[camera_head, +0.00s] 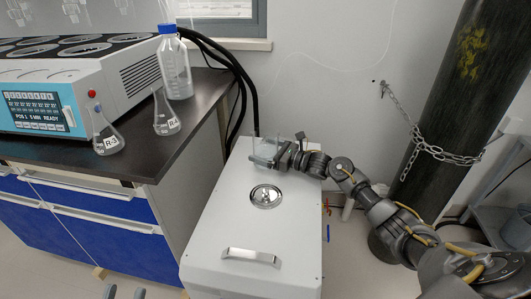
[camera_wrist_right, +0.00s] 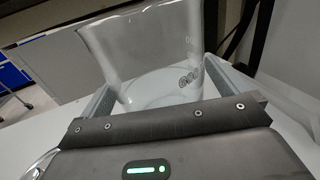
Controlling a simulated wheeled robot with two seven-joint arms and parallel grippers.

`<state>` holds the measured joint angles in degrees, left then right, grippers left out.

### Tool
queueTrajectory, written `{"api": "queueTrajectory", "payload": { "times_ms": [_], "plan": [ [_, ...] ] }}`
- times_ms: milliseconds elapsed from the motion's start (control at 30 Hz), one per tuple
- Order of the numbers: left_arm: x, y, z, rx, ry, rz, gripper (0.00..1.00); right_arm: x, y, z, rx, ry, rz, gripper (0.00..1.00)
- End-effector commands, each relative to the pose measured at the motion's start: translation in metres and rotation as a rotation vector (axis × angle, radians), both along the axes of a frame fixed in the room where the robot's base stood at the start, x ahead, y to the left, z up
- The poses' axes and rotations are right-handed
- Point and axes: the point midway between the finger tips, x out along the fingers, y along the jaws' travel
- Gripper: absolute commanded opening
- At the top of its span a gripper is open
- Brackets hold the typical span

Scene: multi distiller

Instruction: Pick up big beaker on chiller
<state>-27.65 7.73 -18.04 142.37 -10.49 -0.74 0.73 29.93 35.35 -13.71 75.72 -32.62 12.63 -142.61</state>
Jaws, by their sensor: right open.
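The big beaker (camera_head: 265,150) is clear glass and stands on the far end of the white chiller's top (camera_head: 225,222). In the right wrist view the beaker (camera_wrist_right: 145,50) is large, with markings on its wall, and sits between the two fingers. My right gripper (camera_head: 272,156) is open around the beaker, a finger on each side. Whether either finger touches the glass I cannot tell.
A dark bench (camera_head: 150,160) on the left holds a heater unit (camera_head: 130,75), two flasks (camera_head: 105,135) (camera_head: 164,115) and a blue-capped bottle (camera_head: 173,65). The chiller has a round lid (camera_head: 266,196) and handle (camera_head: 250,257). A chained dark cylinder (camera_head: 465,100) stands at right.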

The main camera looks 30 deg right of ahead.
Motion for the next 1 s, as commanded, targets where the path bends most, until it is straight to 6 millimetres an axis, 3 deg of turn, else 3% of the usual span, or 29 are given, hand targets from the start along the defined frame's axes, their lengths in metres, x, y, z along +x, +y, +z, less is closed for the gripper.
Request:
{"api": "queueTrajectory", "payload": {
  "times_ms": [167,600,1000],
  "plan": [
    [0.0004,0.0000,0.0000,0.000,0.001,0.001,0.36,-0.0001,0.0001,0.0002,0.000,0.000,0.000,0.97],
    [0.0007,-0.0002,-0.0004,0.002,0.005,0.001,0.36,-0.0002,-0.0002,0.0004,0.001,-0.001,0.000,0.40],
    [0.0008,-0.0007,-0.0001,0.004,0.008,0.000,0.36,0.0001,-0.0008,0.0047,0.001,-0.004,-0.001,0.39]
  ]
}}
